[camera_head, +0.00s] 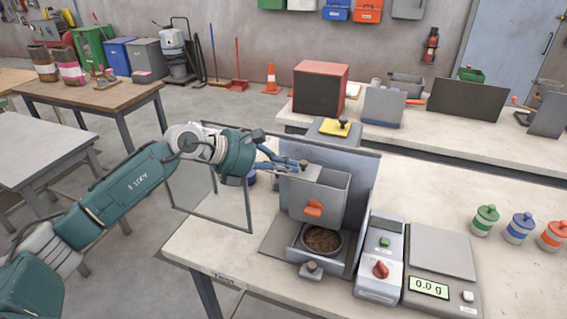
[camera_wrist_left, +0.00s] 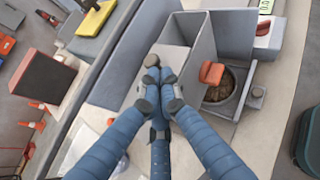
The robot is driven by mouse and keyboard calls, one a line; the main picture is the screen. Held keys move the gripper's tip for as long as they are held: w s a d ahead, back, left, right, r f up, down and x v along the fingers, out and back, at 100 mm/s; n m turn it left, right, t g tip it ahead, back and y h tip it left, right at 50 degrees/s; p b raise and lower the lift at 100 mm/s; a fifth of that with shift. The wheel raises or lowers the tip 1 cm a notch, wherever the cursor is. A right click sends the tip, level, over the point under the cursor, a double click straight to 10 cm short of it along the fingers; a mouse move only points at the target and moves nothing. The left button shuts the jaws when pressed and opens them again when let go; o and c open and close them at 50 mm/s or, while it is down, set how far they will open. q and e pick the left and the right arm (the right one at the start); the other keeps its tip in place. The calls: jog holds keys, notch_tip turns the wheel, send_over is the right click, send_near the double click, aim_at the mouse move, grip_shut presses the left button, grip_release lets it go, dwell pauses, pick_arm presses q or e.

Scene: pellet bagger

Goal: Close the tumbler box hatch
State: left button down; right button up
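The tumbler box (camera_head: 330,205) is a grey, open-topped box with an orange handle (camera_head: 313,208) on its front, standing on the bench. A light grey hatch panel (camera_wrist_left: 172,58) with a dark knob (camera_head: 303,163) lies at the left of its top; the box's opening beside it is uncovered. My left gripper (camera_head: 290,164) reaches in from the left, its blue fingers drawn together at the knob. In the left wrist view, its fingertips (camera_wrist_left: 154,78) meet around the knob and partly hide it. My right gripper is not in view.
A pan of brown pellets (camera_head: 322,238) sits below the box. A control unit (camera_head: 380,258) and scale (camera_head: 440,255) stand right. A framed clear panel (camera_head: 215,180) stands left, beside my arm. A grey upright panel (camera_head: 365,172) is behind the box.

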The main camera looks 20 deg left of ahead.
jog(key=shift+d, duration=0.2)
pick_arm(q)
jog(key=d, duration=0.8)
jog(key=shift+s+d+r, duration=0.1)
jog(key=shift+s+d, duration=0.05)
jog(key=shift+d, duration=0.2)
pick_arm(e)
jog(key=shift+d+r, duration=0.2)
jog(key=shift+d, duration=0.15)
pick_arm(q)
jog(key=shift+a, duration=0.15)
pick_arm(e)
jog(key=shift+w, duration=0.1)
